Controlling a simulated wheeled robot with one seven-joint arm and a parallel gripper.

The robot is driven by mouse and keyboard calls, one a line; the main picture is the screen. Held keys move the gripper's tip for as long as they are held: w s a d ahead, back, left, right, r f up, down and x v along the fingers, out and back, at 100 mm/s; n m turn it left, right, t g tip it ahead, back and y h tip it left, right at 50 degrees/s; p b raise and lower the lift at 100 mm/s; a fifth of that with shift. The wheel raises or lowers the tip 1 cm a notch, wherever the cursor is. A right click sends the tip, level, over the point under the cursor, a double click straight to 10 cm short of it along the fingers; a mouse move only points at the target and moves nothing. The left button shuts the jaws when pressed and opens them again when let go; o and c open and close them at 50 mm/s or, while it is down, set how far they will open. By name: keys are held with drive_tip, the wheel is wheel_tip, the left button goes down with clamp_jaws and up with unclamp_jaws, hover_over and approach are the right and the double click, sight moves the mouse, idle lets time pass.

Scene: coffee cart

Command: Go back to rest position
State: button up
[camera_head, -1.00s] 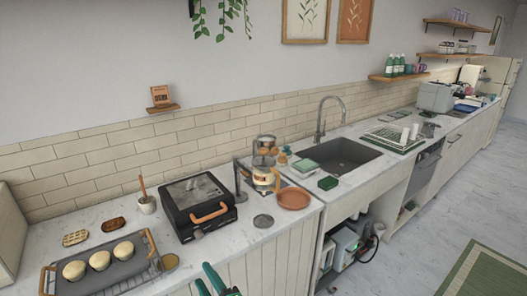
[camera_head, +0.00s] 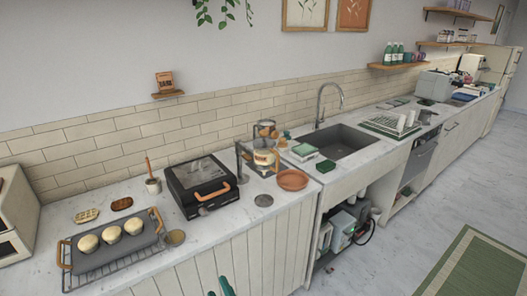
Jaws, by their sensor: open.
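My gripper (camera_head: 222,287) shows at the bottom edge of the head view, in front of the counter's front panels. Its green fingers stand apart and hold nothing that I can see. The rest of my arm is out of the picture. The gripper is clear of the marble counter (camera_head: 140,188) and touches nothing in view.
On the counter stand a tray of buns (camera_head: 82,262), a black press (camera_head: 199,183), a glass brewer (camera_head: 265,150) and a terracotta dish (camera_head: 292,180). A sink (camera_head: 345,142) lies further right. The grey floor (camera_head: 400,225) is open up to a green rug (camera_head: 475,265).

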drive_tip(key=s+d+f+m+h, duration=0.3)
drive_tip(key=s+d+f+m, duration=0.1)
drive_tip(key=s, duration=0.5)
drive_tip(key=s+d+f+m+h, duration=0.3)
drive_tip(key=s+d+f+m, duration=0.15)
drive_tip(key=s, duration=0.45)
drive_tip(key=s+d+r+m+h, duration=0.1)
drive_tip(key=s+d+r+m, duration=0.1)
drive_tip(key=s, duration=0.7)
drive_tip(key=s+d+r+m, duration=0.2)
drive_tip(key=s+r+m, duration=0.2)
drive_tip(key=s, duration=0.6)
drive_tip(key=shift+d+r+h, duration=0.3)
drive_tip(key=shift+r+h, duration=0.1)
drive_tip(key=shift+r, duration=0.2)
drive_tip(key=shift+m, duration=0.25)
